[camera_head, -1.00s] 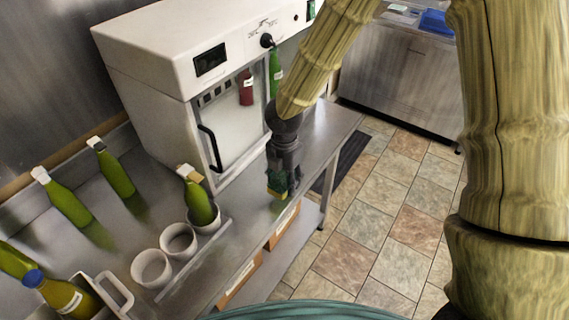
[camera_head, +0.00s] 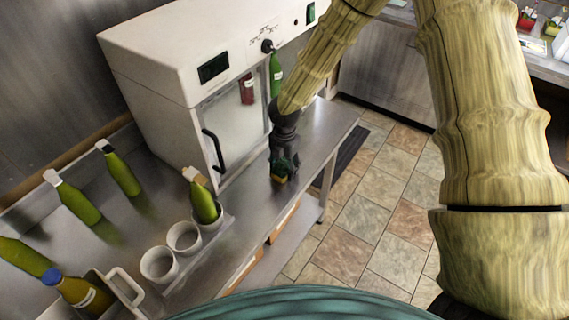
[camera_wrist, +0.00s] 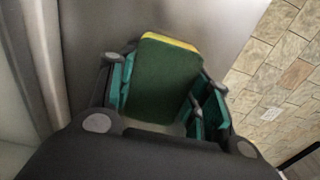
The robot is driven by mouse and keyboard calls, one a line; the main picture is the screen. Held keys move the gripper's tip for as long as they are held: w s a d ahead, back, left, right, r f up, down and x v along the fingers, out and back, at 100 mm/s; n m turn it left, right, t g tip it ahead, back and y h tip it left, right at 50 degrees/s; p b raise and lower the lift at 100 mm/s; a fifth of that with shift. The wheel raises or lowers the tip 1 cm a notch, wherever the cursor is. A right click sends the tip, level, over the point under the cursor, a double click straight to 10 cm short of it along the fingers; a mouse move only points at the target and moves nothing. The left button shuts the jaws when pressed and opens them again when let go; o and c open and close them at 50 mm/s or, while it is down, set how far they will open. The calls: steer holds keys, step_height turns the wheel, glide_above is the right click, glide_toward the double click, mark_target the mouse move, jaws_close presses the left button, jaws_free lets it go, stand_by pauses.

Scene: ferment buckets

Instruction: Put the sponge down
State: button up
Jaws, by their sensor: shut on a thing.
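The sponge, green with a yellow layer, is between the fingers of my gripper (camera_wrist: 168,95) in the wrist view, its yellow edge at the far end. In the head view the sponge (camera_head: 279,178) is small and dark at the tip of my gripper (camera_head: 284,168). My gripper is shut on it, pointing down over the steel table (camera_head: 318,140), in front of the white incubator cabinet. I cannot tell whether the sponge touches the tabletop.
The white cabinet (camera_head: 150,90) with a glass door stands behind my gripper. White cup holders (camera_head: 160,264), one with a green bottle (camera_head: 203,205), stand at left. More bottles (camera_head: 72,200) are farther left. The tabletop right of my gripper is clear up to its edge.

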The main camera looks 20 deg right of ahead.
mark_target(285, 165)
steer(key=shift+s+f, duration=0.15)
steer(key=shift+f, duration=0.25)
steer(key=shift+s+f, duration=0.1)
steer(key=shift+f, duration=0.05)
steer(key=o, duration=0.9)
steer(key=shift+o, duration=1.3)
steer(key=shift+f, duration=0.2)
steer(key=shift+r, duration=0.25)
steer(key=shift+w+r, duration=0.25)
steer(key=shift+r, duration=0.4)
step_height(285, 165, up, 12)
steer(key=b, duration=0.2)
steer(key=shift+f+b, duration=0.2)
steer(key=shift+b, duration=0.2)
steer(key=shift+s+f, duration=0.1)
steer(key=shift+s, duration=0.05)
